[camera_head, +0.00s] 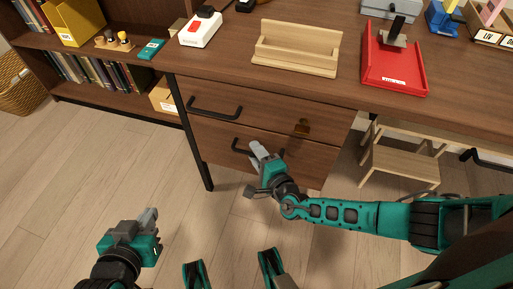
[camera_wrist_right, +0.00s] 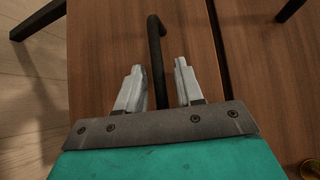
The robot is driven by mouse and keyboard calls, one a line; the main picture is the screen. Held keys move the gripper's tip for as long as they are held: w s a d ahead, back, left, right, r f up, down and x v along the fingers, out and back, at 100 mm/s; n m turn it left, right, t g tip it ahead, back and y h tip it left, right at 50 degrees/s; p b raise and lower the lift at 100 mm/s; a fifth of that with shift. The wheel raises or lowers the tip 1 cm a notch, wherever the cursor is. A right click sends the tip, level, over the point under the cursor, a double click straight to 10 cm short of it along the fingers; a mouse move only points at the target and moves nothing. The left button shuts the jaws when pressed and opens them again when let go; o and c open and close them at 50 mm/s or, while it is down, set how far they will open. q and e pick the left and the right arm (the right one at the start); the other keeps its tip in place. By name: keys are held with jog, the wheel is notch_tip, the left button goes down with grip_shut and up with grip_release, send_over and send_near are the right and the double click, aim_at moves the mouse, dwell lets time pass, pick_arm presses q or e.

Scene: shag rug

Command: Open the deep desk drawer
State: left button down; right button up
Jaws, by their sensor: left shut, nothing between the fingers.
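The wooden desk has two stacked drawers. The upper drawer (camera_head: 260,110) has a black bar handle (camera_head: 214,108) and a brass-coloured lock plate (camera_head: 302,127). The lower, deep drawer (camera_head: 222,156) has a similar handle (camera_head: 240,148), partly hidden by my right gripper. Both drawers look closed. My right gripper (camera_head: 256,150) is at the lower handle. In the right wrist view its open fingers (camera_wrist_right: 156,85) stand on either side of the black handle bar (camera_wrist_right: 155,45); I cannot tell whether they touch it. My left gripper (camera_head: 150,216) is shut and empty above the floor at lower left.
A black desk leg (camera_head: 193,140) stands left of the drawers. A wooden stool (camera_head: 400,165) is under the desk at right. A red tray (camera_head: 395,72) and a wooden holder (camera_head: 298,48) stand on the desktop. Floor in front is clear.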

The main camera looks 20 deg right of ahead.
jog(key=shift+c, duration=0.2)
grip_shut()
dwell(0.5)
